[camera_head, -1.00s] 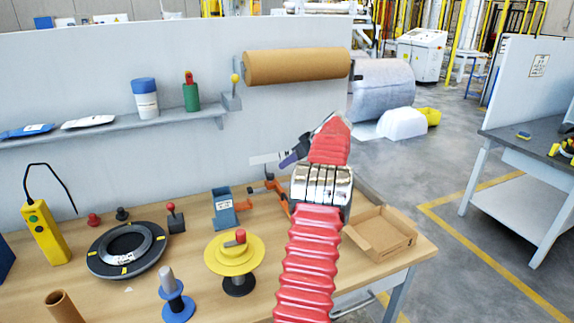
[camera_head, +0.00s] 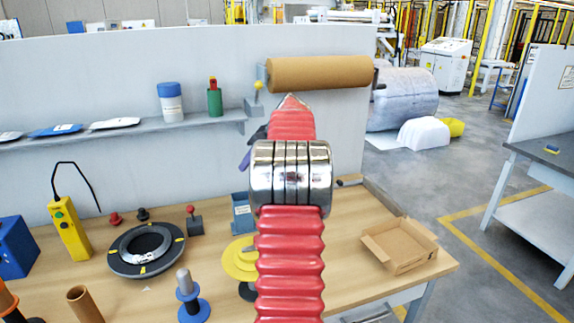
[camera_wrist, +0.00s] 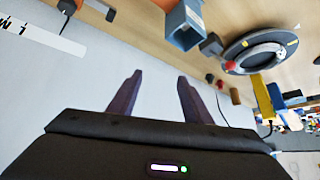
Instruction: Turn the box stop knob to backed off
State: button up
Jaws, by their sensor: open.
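My gripper (camera_wrist: 155,80) shows in the wrist view with two dark purple fingers apart and nothing between them, facing the pale panel. In the head view my arm hides most of it; only a bit of dark finger (camera_head: 245,158) shows beside the arm. A white label strip (camera_wrist: 45,36) with black letters lies left of the fingers in the wrist view. A small dark fitting (camera_wrist: 68,7) sits near it at the top edge, apart from the fingers. I cannot tell whether this is the box stop knob, or its setting.
A blue holder (camera_head: 241,213) stands on the wooden bench (camera_head: 345,235), partly behind my arm. It also shows in the wrist view (camera_wrist: 184,28). Left are a black ring (camera_head: 120,262) and yellow pendant (camera_head: 66,225). An open cardboard box (camera_head: 400,246) sits right.

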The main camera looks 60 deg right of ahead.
jog(key=w+a+r+g, duration=0.1)
jog(key=a+r, duration=0.1)
jog(key=a, duration=1)
jog(key=w+a+r+n+y, duration=0.1)
jog(key=w+a+r, duration=0.1)
jog(key=a, duration=1)
jog(key=w+a+r+g, duration=0.1)
jog(key=a+r, duration=0.1)
jog(key=a, duration=1.1)
jog(key=s+a+f+n, duration=0.1)
jog(key=s+a, duration=0.3)
jog(key=a, duration=0.4)
jog(key=s+a+f, duration=0.1)
jog(key=s+a, duration=0.4)
jog(key=a, duration=0.2)
jog(key=s+a+f+n, duration=0.1)
jog(key=s+a+f, duration=0.5)
jog(key=s+a, duration=0.2)
jog(key=shift+s+a+f, duration=0.2)
jog(key=shift+s+f, duration=0.2)
jog(key=shift+s, duration=0.7)
jog(key=shift+c, duration=0.2)
jog(key=shift+c, duration=1.4)
jog(key=shift+a, duration=0.1)
jog(key=shift+c, duration=0.2)
